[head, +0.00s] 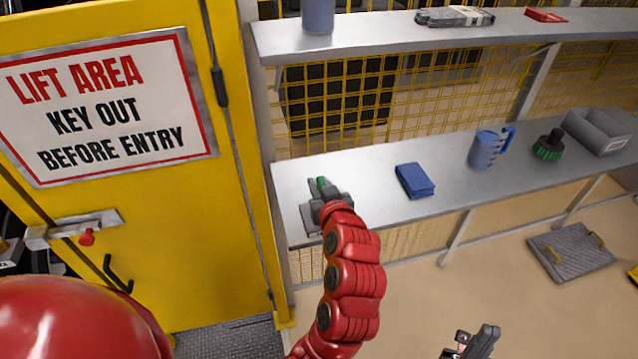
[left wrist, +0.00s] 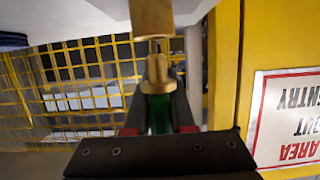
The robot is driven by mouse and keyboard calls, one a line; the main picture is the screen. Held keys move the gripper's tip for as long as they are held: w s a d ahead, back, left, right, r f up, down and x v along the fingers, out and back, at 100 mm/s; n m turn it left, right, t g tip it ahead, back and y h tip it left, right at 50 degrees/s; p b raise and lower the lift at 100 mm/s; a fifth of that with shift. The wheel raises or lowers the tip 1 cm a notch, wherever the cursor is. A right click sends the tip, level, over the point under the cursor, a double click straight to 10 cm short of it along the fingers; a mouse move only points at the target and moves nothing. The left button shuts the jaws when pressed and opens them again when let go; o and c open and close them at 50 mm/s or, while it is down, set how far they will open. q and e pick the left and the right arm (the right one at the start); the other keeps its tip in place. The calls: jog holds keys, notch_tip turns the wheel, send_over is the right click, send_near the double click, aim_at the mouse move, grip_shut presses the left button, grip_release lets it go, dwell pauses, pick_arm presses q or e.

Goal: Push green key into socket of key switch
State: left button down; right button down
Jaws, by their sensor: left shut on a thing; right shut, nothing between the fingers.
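My left gripper (head: 321,190) is over the left end of the grey bench in the head view. It is shut on the green key (head: 322,183), whose green part shows at the fingertips. In the left wrist view the green key (left wrist: 160,115) sits between the fingers, with a brass neck beyond it. A larger brass piece lies in line above the neck, with a dark band between. I cannot tell whether this piece belongs to the key. My right gripper (head: 477,345) is shut and empty at the bottom edge.
The yellow door (head: 200,245) with a lift-area sign stands left of the bench (head: 370,170). A blue cloth (head: 415,180), blue jug (head: 483,150), green-bristled brush (head: 548,146) and grey bin (head: 598,130) are on the bench. An upper shelf (head: 400,36) runs above.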

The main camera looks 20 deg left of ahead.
dwell(0.7)
pick_arm(q)
jog(key=shift+b, duration=0.4)
jog(key=shift+b, duration=0.7)
dwell(1.0)
jog(key=shift+f+b, duration=1.8)
jog(key=shift+b, duration=0.1)
jog(key=c, duration=0.7)
grip_release()
